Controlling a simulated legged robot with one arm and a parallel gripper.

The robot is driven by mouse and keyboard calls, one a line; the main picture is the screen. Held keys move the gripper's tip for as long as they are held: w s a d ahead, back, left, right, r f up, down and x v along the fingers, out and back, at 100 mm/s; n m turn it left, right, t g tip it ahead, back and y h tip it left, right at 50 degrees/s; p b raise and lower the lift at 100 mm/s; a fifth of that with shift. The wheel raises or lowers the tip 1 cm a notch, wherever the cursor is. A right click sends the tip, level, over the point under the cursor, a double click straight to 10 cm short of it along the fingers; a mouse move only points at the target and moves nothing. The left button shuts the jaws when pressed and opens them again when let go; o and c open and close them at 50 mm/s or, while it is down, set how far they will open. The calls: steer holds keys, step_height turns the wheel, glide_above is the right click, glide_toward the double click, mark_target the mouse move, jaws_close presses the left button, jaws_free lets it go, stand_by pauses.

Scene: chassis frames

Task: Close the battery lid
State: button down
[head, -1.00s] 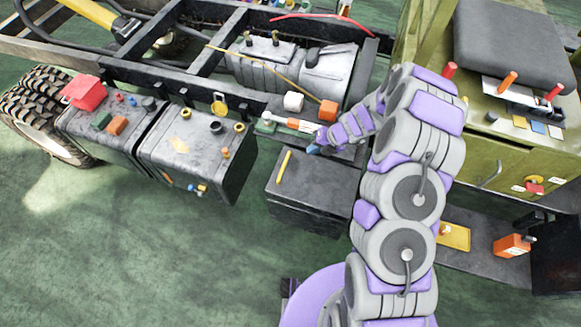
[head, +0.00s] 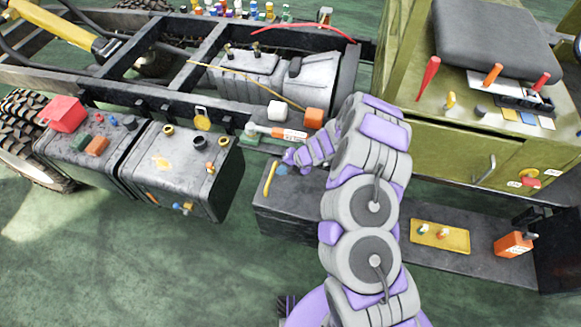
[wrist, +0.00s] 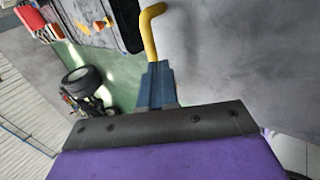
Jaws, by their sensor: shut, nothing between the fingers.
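The battery box (head: 288,220) is a dark box below the chassis rail in the head view. Its lid (head: 300,187) looks about flat on top; I cannot tell whether it is fully seated. A bent yellow handle (head: 270,178) stands at the lid's left side. It also shows in the wrist view (wrist: 152,35), beside the grey lid surface (wrist: 225,50). My gripper (head: 283,169) is over the lid, just right of the handle. Its blue fingers (wrist: 155,85) are together and empty, with the handle just beyond their tips. I cannot tell whether they touch it. My arm hides the box's right part.
Two dark tanks (head: 180,165) with caps stand left of the box. An orange-and-white tool (head: 285,133), a white cube (head: 277,111) and an orange cube (head: 314,118) lie behind it. An olive cabinet (head: 455,160) stands right. Green floor in front is clear.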

mark_target(271, 173)
steer(key=a, duration=0.1)
steer(key=a+f, duration=0.1)
steer(key=a, duration=0.1)
steer(key=shift+w+f, duration=0.15)
steer(key=shift+f, duration=0.1)
steer(key=shift+d+r, duration=0.1)
steer(key=shift+d, duration=0.7)
steer(key=shift+a+f+h+p, duration=0.15)
steer(key=shift+f+h+p, duration=0.2)
steer(key=shift+p, duration=0.2)
steer(key=shift+p+x, duration=0.65)
steer(key=shift+x, duration=0.15)
steer(key=shift+s+a+h, duration=0.15)
steer(key=shift+s+h, duration=0.1)
steer(key=shift+d+f, duration=0.25)
steer(key=shift+s+r, duration=0.1)
